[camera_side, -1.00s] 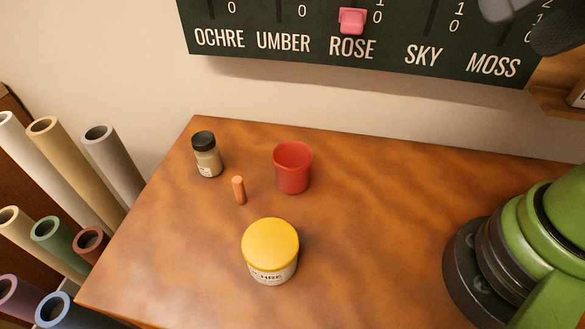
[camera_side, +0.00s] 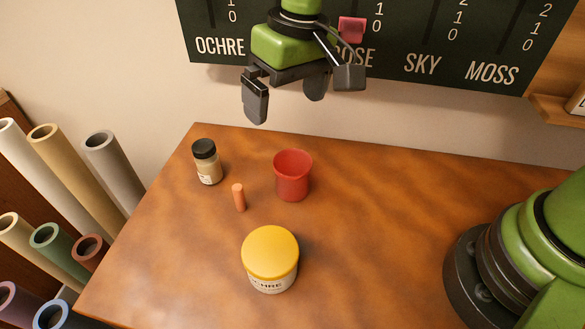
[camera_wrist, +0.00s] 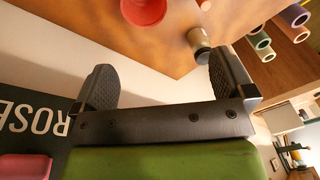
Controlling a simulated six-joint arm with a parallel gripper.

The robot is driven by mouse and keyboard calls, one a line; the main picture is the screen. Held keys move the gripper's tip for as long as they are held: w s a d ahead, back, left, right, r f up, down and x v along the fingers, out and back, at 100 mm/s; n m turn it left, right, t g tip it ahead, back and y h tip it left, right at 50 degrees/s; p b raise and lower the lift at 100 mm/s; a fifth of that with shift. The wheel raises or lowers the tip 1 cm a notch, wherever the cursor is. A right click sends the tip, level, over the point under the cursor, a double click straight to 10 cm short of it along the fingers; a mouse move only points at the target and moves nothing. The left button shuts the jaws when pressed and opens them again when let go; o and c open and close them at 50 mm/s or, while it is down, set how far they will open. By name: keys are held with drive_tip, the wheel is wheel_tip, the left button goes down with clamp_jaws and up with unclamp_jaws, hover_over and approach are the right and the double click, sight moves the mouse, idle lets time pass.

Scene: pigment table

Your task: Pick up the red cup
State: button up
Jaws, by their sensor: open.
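The red cup (camera_side: 293,176) stands upright on the wooden table in the side view, with its mouth facing up. In the wrist view the red cup (camera_wrist: 145,10) is partly cut off at the top edge. My gripper (camera_side: 285,108) is in the air above and behind the cup, in front of the dark board. Its two fingers are spread apart with nothing between them; they also show in the wrist view (camera_wrist: 165,85). My gripper is well clear of the cup.
A black-capped jar (camera_side: 207,163) and an orange stick (camera_side: 239,198) stand left of the cup. A yellow-lidded OCHRE jar (camera_side: 270,260) stands in front of it. A board (camera_side: 420,40) with a pink slider (camera_side: 352,30) hangs behind. Rolled tubes (camera_side: 115,160) lean at left. The table right of the cup is clear.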

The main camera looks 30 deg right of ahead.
sight(291, 172)
drive_tip(key=shift+d+f+n+g+h, duration=0.15)
drive_tip(key=shift+f+n+h, duration=0.2)
drive_tip(key=shift+f, duration=2.3)
drive_tip(key=shift+d+f+n+g+h, duration=0.15)
drive_tip(key=shift+f+n, duration=0.3)
drive_tip(key=shift+f, duration=2.15)
drive_tip(key=shift+d+f+n+g+h, duration=0.1)
drive_tip(key=shift+f+n+h, duration=0.25)
drive_tip(key=shift+f, duration=2.3)
drive_tip(key=c, duration=1)
